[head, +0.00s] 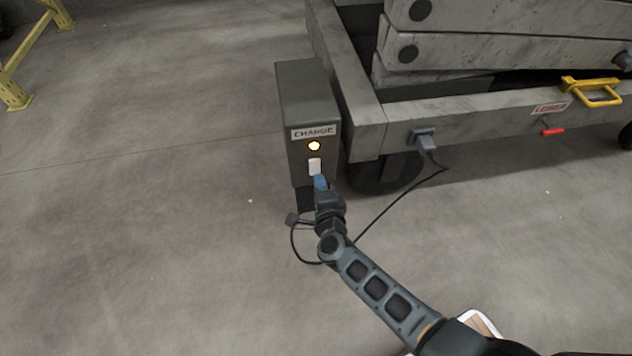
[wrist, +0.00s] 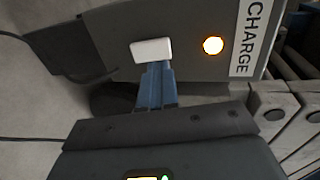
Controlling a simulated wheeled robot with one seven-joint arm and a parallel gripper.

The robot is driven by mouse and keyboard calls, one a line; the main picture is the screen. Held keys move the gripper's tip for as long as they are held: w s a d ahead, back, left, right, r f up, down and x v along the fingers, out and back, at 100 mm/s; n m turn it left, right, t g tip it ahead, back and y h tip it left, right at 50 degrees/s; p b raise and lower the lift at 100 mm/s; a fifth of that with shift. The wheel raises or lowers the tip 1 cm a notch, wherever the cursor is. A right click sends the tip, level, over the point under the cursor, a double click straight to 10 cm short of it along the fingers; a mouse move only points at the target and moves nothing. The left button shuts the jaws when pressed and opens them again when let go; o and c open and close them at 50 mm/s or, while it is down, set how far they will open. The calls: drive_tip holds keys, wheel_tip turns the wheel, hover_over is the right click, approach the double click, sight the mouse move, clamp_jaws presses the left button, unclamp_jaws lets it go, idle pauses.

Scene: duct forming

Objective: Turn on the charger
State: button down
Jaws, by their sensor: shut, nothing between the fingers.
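The charger (head: 308,95) is a grey box standing on the floor beside the lift cart, with a label reading CHARGE in the wrist view (wrist: 250,38). A round lamp (head: 314,146) on its front glows orange; it also shows in the wrist view (wrist: 212,45). Below the lamp is a white switch (head: 315,166), seen in the wrist view (wrist: 151,49) as a plain white block. My gripper (head: 320,182) is shut and empty, its blue fingertips (wrist: 157,70) right at the lower edge of the switch. I cannot tell whether they touch it.
The grey lift cart (head: 480,110) stands close on the right, with a yellow handle (head: 597,95) and a red lever (head: 553,132). A plug (head: 425,140) sits on its side, and a black cable (head: 400,197) runs along the floor.

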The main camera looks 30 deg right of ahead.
drive_tip(key=r+p+v, duration=0.2)
drive_tip(key=p+v, duration=0.2)
drive_tip(key=v, duration=0.5)
drive_tip(key=shift+w, duration=0.25)
drive_tip(key=shift+d+r, duration=0.1)
drive_tip(key=s+d+r+n+t+y, duration=0.1)
drive_tip(key=s+r+n+y, duration=0.1)
drive_tip(key=s+r+n, duration=0.9)
drive_tip(key=s+r+n+y, duration=0.2)
drive_tip(key=s+r+n, duration=0.5)
drive_tip(key=s+r, duration=0.8)
drive_tip(key=s+r+n+p, duration=0.1)
drive_tip(key=s+r+p, duration=0.2)
drive_tip(key=r+p, duration=0.6)
drive_tip(key=s+r+n+p, duration=0.2)
drive_tip(key=s+r+p, duration=0.1)
drive_tip(key=r+p, duration=0.7)
wheel_tip(320, 180, up, 4)
drive_tip(key=shift+f+n+g+y, duration=0.1)
drive_tip(key=shift+n+g+y, duration=0.2)
